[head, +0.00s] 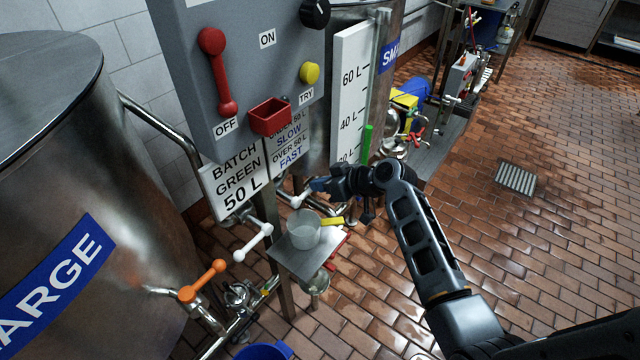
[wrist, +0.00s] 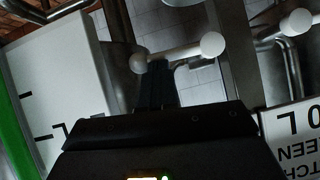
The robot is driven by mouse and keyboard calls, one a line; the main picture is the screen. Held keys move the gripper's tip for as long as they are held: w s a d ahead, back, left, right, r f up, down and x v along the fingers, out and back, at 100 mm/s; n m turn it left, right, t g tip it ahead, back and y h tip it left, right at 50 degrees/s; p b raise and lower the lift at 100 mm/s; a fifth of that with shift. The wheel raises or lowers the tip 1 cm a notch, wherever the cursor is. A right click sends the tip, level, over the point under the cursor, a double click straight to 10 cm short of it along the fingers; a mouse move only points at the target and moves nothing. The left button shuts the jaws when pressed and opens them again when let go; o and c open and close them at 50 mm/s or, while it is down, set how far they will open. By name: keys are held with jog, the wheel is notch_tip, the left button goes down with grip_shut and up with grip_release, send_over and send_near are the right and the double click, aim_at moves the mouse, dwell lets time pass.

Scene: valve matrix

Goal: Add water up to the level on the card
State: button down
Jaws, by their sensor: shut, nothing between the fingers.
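The batch card (head: 236,184) reads GREEN, 50 L. The white level scale (head: 352,90) with 60 L and 40 L marks stands by the small tank, with a green bar (head: 368,140) low on its right edge; the scale's lower end is partly hidden by my arm. My gripper (head: 318,185) is shut and empty, close to a white ball-ended lever (head: 301,197). In the wrist view this lever (wrist: 180,53) lies just beyond the fingertips (wrist: 157,92); I cannot tell whether they touch. A second white lever (head: 253,243) sits lower left.
A grey control box (head: 245,60) has a red lever (head: 218,75) with its grip near OFF, and a yellow button (head: 309,72). An orange lever (head: 202,280) is near the large tank (head: 110,150).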

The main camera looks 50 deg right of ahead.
jog(key=shift+f+m+t+y+b, duration=0.3)
jog(key=shift+f+m+y+b, duration=1.9)
jog(key=shift+f+y+b, duration=0.55)
jog(key=shift+r, duration=0.3)
dwell(5.0)
